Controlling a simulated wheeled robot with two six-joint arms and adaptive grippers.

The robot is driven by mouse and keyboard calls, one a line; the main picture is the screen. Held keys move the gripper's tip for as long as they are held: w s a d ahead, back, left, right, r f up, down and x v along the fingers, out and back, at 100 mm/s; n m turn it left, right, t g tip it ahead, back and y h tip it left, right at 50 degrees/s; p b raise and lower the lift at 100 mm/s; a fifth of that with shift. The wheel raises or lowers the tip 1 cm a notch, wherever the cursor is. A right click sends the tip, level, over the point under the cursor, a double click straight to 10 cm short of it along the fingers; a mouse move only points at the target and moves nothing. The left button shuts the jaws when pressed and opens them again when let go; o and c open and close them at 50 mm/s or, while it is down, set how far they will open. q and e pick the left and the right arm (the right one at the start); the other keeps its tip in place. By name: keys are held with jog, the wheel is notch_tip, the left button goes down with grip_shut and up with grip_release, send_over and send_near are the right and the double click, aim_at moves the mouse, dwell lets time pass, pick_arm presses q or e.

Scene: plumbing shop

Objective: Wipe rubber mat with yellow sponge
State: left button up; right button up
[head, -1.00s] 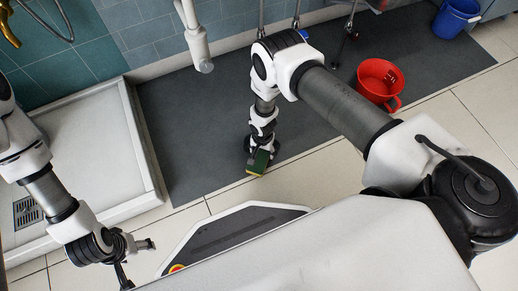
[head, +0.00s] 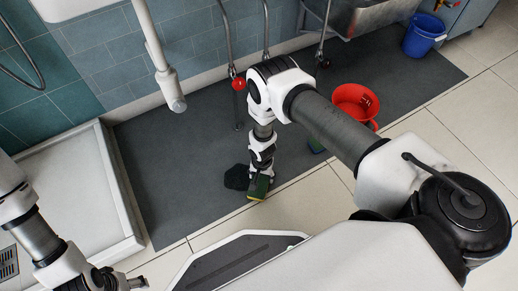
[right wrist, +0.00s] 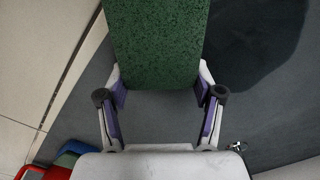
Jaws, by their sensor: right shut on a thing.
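The dark grey rubber mat (head: 180,170) lies on the tiled floor along the wall. A dark patch (head: 236,177) on it shows beside the sponge, and also in the right wrist view (right wrist: 260,45). My right gripper (head: 260,177) is shut on the yellow sponge (head: 259,188), near the mat's front edge. In the right wrist view the sponge (right wrist: 155,45) shows its green side between the fingers; whether it touches the mat I cannot tell. My left gripper (head: 130,283) is at the bottom left, away from the mat, empty and partly cut off by the frame.
A red bucket (head: 354,101) stands on the mat, partly behind my right arm. A blue bucket (head: 421,36) stands at the far right. A white shower tray (head: 75,195) lies left. Pipes come down near the wall.

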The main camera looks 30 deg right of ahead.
jog(key=shift+d, duration=0.35)
notch_tip(320, 180, up, 3)
jog(key=shift+r+p, duration=0.15)
jog(key=shift+p, duration=0.65)
notch_tip(320, 180, up, 5)
jog(key=p, duration=0.4)
jog(key=shift+r, duration=0.15)
jog(key=s+r+p, duration=0.8)
jog(key=s+p, duration=0.2)
jog(key=p, duration=1)
jog(key=shift+d, duration=0.15)
